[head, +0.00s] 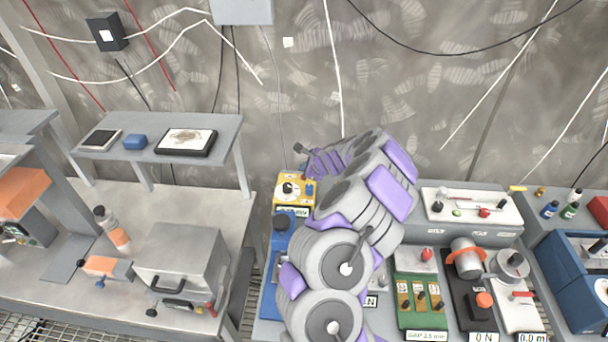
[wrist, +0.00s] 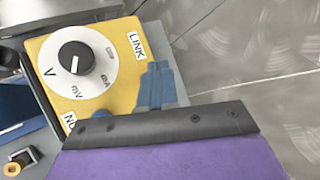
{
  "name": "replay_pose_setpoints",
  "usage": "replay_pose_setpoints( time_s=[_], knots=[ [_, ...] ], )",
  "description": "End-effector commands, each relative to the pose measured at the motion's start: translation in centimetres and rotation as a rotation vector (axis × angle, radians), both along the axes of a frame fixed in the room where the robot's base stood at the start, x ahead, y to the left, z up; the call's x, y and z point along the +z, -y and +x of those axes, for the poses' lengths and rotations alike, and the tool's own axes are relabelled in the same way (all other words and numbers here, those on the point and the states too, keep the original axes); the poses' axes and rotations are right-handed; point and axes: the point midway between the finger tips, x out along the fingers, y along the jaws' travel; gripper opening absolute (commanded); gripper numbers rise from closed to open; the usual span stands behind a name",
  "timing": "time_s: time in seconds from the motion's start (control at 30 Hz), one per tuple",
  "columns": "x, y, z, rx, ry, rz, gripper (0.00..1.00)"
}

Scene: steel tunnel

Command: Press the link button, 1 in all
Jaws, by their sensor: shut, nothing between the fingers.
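A yellow meter box (head: 283,197) stands left of my arm in the head view. In the wrist view its yellow face (wrist: 62,42) carries a black dial (wrist: 75,58) and a LINK label (wrist: 137,45). My gripper (wrist: 158,68) is shut and empty, its blue-grey fingers by the box's edge near that label. In the head view my gripper (head: 308,187) points down at the box's right side. I cannot make out the link button itself; the fingers may cover it. Whether the fingertips touch anything cannot be told. A blue round part (wrist: 98,117) is partly hidden behind my gripper's dark bar.
Blue equipment (head: 284,232) stands in front of the meter box. A green switch panel (head: 421,314) and a white-topped box (head: 470,207) lie right of my arm. A workbench (head: 215,215) with a grey case (head: 182,255) is at left. The steel wall rises close behind.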

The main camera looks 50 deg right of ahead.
Motion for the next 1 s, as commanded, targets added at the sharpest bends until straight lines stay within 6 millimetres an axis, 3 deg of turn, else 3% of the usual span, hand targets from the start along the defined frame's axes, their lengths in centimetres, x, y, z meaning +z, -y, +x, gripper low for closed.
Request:
replay_pose_setpoints(
  time_s=[0.27,0.73,1.0],
  knots=[
    [0.6,0.0,0.0,0.0,0.0,0.0,0.0],
    [4.8,0.0,0.0,0.0,0.0,0.0,0.0],
    [5.0,0.0,0.0,0.0,0.0,0.0,0.0]
  ],
)
